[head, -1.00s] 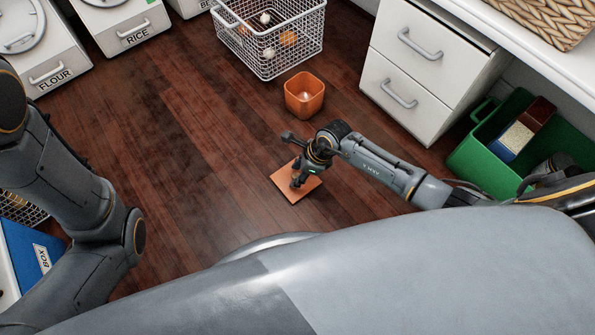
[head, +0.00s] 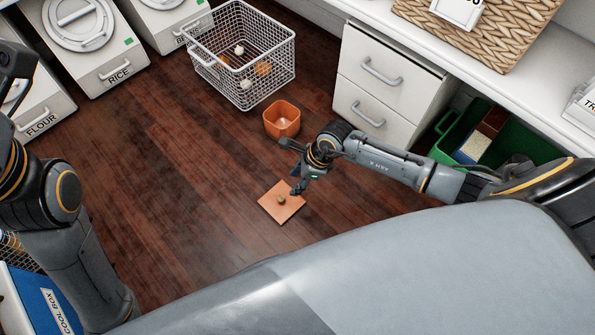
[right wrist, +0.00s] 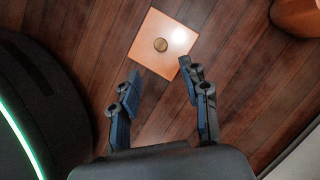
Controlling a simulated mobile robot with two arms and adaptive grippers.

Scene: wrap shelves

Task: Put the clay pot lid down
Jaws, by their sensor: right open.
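The clay pot lid (head: 285,209) is a flat, square orange plate with a small round knob (head: 281,200). It lies flat on the wooden floor in the head view. The lid also shows in the right wrist view (right wrist: 150,28), beyond the fingertips, with its knob clear of them. My right gripper (head: 296,182) is open and empty, just above and beside the lid, apart from the knob. Its two spread fingers show in the right wrist view (right wrist: 160,82). The orange clay pot (head: 282,120) stands open on the floor behind the lid. My left arm is at the left; its gripper is not clearly visible.
A white wire basket (head: 245,75) with several round items stands behind the pot. White drawers (head: 375,85) and a green crate (head: 520,150) are at the right. Bins labelled flour and rice (head: 120,75) line the back left. The floor left of the lid is clear.

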